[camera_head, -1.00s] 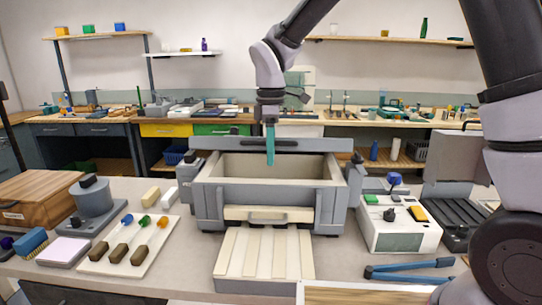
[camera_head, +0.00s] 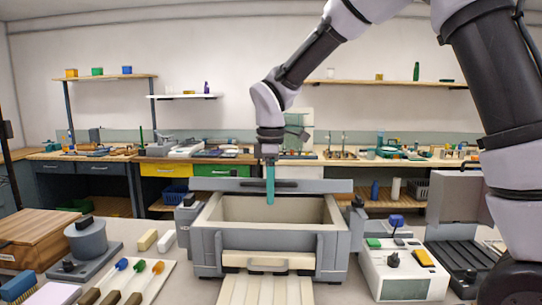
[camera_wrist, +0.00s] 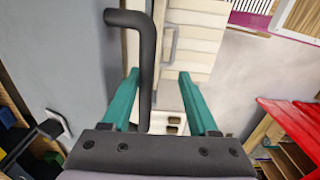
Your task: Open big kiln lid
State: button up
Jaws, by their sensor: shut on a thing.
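The big kiln (camera_head: 265,245) is a grey box in the middle of the bench. Its pale inside shows from above, so its top is open. The grey lid (camera_head: 215,185) shows as a long narrow slab behind the opening, seen nearly edge-on, with a dark handle (camera_head: 285,184). My gripper (camera_head: 270,187) points down at the lid's middle and is shut on the handle. In the wrist view the dark bent handle (camera_wrist: 146,60) lies between the teal fingers of my gripper (camera_wrist: 160,85), nearer the left one. The exact contact is unclear.
A pale slatted shelf (camera_head: 265,289) lies in front of the kiln. A white box device (camera_head: 405,285) stands right, a round grey pot (camera_head: 86,240) and wooden box (camera_head: 35,237) left. A tray with glass rods (camera_head: 150,285) lies front left.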

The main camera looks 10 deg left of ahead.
jog(key=shift+w+a+r, duration=0.1)
jog(key=shift+w+r, duration=0.1)
jog(key=shift+r, duration=1.4)
jog(key=shift+w+d+r, duration=0.1)
jog(key=shift+w+r, duration=0.05)
jog(key=shift+r, duration=1.4)
jog(key=shift+w+a+r, duration=0.1)
jog(key=shift+w+r, duration=0.1)
jog(key=shift+r, duration=1.4)
